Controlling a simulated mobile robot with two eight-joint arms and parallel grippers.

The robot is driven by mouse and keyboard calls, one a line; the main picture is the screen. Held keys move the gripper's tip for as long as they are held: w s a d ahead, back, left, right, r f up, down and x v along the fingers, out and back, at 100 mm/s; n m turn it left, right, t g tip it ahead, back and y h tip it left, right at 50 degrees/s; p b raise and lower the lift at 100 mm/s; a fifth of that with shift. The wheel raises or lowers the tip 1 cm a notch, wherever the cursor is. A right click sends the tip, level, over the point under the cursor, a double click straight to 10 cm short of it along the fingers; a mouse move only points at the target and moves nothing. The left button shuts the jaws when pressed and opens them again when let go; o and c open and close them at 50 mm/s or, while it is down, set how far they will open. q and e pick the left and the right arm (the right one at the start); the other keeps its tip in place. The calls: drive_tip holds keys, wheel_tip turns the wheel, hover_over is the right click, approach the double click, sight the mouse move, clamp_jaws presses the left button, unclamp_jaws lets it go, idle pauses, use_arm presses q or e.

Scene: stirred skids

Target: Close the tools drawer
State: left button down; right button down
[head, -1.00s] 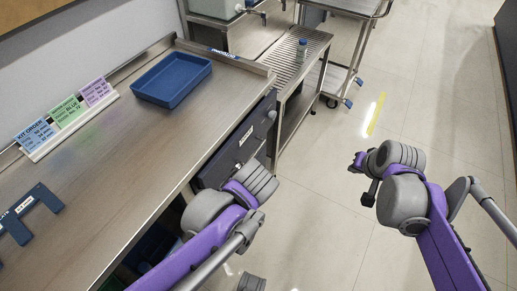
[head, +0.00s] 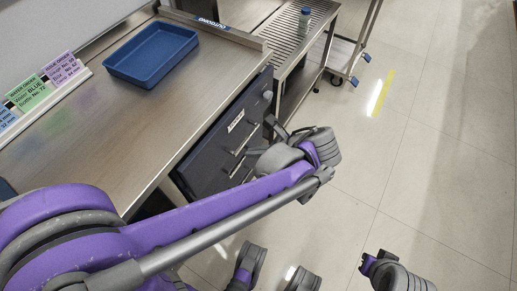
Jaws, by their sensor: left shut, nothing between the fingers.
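A dark drawer unit (head: 215,145) is set under the right end of the steel bench. Its front carries a white label (head: 236,120), too small to read, and bar handles (head: 236,167). I cannot tell from this angle how far any drawer stands out. My left gripper (head: 266,130) is shut and empty, close in front of the drawer fronts near the upper handle; whether it touches is unclear. My left forearm and wrist cover the lower part of the unit.
The bench top (head: 110,120) holds a blue tray (head: 151,54) and coloured order cards (head: 38,88). A slatted steel stand (head: 290,45) with a small bottle (head: 305,17) is beyond the bench. The floor (head: 430,150) to the right is clear.

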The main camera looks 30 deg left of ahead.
sight(222, 139)
use_arm(q)
drive_tip(key=shift+w+a+f+b, duration=0.1)
drive_tip(key=shift+a+f+b, duration=0.2)
drive_tip(key=shift+a+f, duration=0.75)
drive_tip(key=shift+w+a+f+b, duration=0.15)
drive_tip(key=shift+a+f+b, duration=0.15)
drive_tip(key=shift+a, duration=1.3)
drive_tip(key=shift+w+a+f+b, duration=0.1)
drive_tip(key=shift+a+f+b, duration=0.15)
drive_tip(key=shift+a+f, duration=0.8)
drive_tip(key=shift+a+r, duration=0.3)
drive_tip(key=shift+r, duration=0.05)
drive_tip(key=a, duration=0.4)
drive_tip(key=shift+w+a, duration=0.15)
drive_tip(key=shift+a, duration=0.05)
drive_tip(key=shift+r, duration=0.1)
drive_tip(key=shift+d, duration=0.1)
